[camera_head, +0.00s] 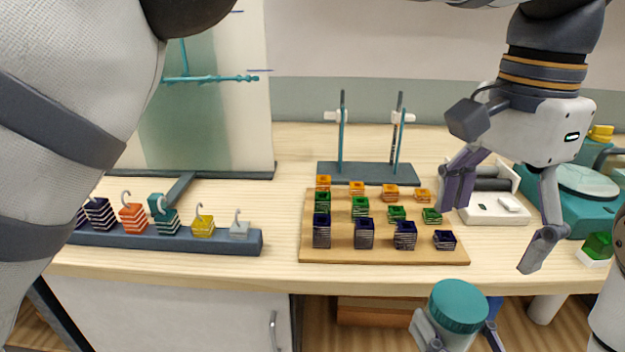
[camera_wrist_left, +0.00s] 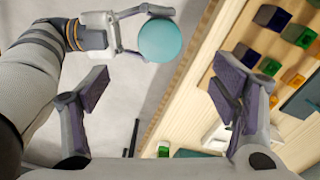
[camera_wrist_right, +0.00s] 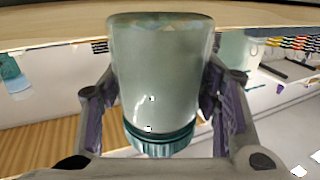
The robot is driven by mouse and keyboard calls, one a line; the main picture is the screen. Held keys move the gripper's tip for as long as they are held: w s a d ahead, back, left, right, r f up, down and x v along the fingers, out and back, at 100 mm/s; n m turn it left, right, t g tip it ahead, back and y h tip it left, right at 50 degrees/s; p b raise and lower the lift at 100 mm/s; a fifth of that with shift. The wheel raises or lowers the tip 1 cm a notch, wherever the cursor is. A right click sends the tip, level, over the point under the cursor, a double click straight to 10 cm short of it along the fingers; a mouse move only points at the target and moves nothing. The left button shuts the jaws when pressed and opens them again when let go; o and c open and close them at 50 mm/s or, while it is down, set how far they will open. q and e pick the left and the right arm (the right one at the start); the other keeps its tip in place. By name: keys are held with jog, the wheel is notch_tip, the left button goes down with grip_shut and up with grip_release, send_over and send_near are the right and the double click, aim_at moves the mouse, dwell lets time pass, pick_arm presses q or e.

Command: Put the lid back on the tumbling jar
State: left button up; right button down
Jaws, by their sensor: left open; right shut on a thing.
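The tumbling jar (camera_wrist_right: 165,70) is a clear, greenish vessel held between the fingers of my right gripper (camera_wrist_right: 160,100), in front of the table's near edge. The teal ribbed lid (camera_head: 458,308) sits at the jar's mouth, seen from above in the head view. It shows at the lower end of the jar in the right wrist view (camera_wrist_right: 160,142) and as a teal disc in the left wrist view (camera_wrist_left: 161,41). Whether it is screwed tight I cannot tell. My left gripper (camera_head: 500,232) is open and empty, above and to the right of the lid, pointing down.
A dark rail (camera_head: 150,240) of hooked weights is on the left, and a two-post stand (camera_head: 370,172) behind. A teal scale (camera_head: 590,181) and a white roller device (camera_head: 490,207) are on the right.

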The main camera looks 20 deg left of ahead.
jog(key=shift+a, duration=0.1)
pick_arm(q)
jog(key=s+a+f+n+g+h, duration=0.15)
jog(key=s+a+f, duration=0.3)
jog(key=f, duration=0.75)
jog(key=s+a+f+n+g+h, duration=0.15)
jog(key=s+a+f, duration=0.3)
jog(key=f, duration=0.65)
jog(key=s+a+f+n, duration=0.2)
jog(key=s+a+f, duration=0.25)
jog(key=f, duration=0.75)
jog(key=s+a+f+n+t+y, duration=0.1)
jog(key=s+a+f+n, duration=0.1)
jog(key=s+a, duration=0.4)
jog(key=s+a+f+n+y, duration=0.2)
jog(key=s+a+f+n, duration=0.1)
jog(key=s+a, duration=0.4)
jog(key=shift+s+a+f+t, duration=0.2)
jog(key=shift+s+a+t, duration=0.15)
jog(key=shift+s, duration=0.6)
jog(key=shift+d, duration=0.1)
